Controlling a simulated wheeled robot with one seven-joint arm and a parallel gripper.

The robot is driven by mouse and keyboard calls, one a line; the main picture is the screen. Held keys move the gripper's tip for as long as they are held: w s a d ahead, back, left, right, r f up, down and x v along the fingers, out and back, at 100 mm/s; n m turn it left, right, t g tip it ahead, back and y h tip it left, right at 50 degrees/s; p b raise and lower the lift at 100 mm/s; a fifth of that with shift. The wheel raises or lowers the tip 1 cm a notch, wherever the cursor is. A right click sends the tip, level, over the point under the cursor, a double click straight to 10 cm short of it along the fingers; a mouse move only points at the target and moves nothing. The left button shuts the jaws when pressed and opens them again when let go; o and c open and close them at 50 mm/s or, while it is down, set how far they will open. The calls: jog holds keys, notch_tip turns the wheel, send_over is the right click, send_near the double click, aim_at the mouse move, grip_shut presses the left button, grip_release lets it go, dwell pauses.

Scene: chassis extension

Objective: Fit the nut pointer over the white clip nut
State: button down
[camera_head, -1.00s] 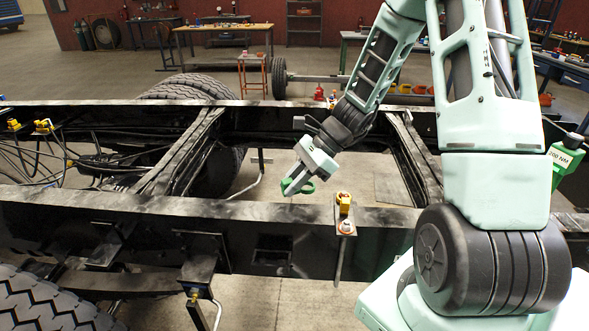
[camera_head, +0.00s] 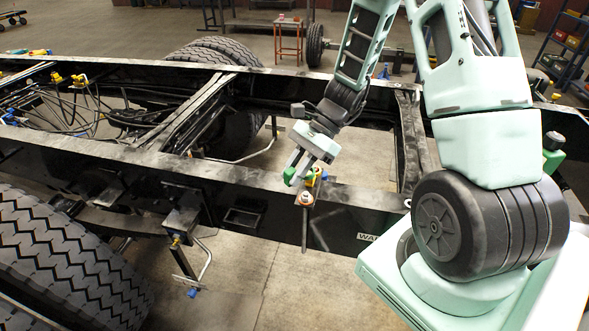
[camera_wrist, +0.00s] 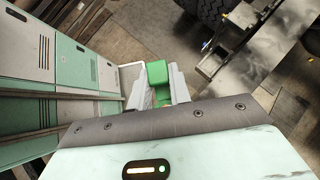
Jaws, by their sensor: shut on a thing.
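My gripper (camera_head: 299,172) is shut on a green piece, which I take to be the nut pointer (camera_head: 289,177). In the wrist view, the green piece (camera_wrist: 157,73) shows between the fingers (camera_wrist: 160,88). The white clip nut (camera_head: 305,198) sits on a bracket on the near face of the black chassis rail, close to its top edge. The green piece is above and slightly left of the nut in the head view and looks apart from it. The nut cannot be made out in the wrist view. A yellow fitting (camera_head: 319,175) stands just behind the nut, partly hidden by my gripper.
The near black chassis rail (camera_head: 120,157) runs across the view, with a cross member (camera_head: 200,110) behind it. A large tyre (camera_head: 65,255) is at the lower left. Cables (camera_head: 80,105) hang at the left. Open floor (camera_head: 240,270) lies in front of the rail.

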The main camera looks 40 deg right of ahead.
jog(key=shift+f+b, duration=3.05)
jog(key=shift+f, duration=1.3)
jog(key=c, duration=1.2)
grip_release()
jog(key=b+v, duration=0.2)
jog(key=v, duration=1.5)
jog(key=shift+r, duration=0.2)
